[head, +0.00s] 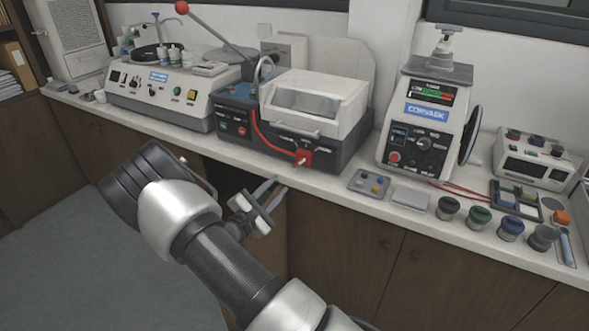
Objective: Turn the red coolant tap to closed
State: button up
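The red coolant tap (302,158) sits low on the front of the dark cut-off machine (345,152) with a white hood. Its small handle seems to stick out toward the front; its exact angle is too small to tell. A red hose (262,135) curves down the machine's front toward the tap. My gripper (279,185) is just off the bench's front edge, below and left of the tap and apart from it. Its two fingers point toward the bench with a gap between them, and nothing shows between them.
A grinder-polisher (160,92) stands left and a press (428,120) with a black handwheel stands right. A small button tray (369,183), a pale flat block (410,198) and several capped jars line the bench's front right. The strip before the tap looks clear.

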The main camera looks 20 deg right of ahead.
aim_at(298, 164)
jog(key=x, duration=1.1)
jog(key=shift+w+d, duration=0.25)
jog(key=shift+c, duration=0.4)
grip_shut()
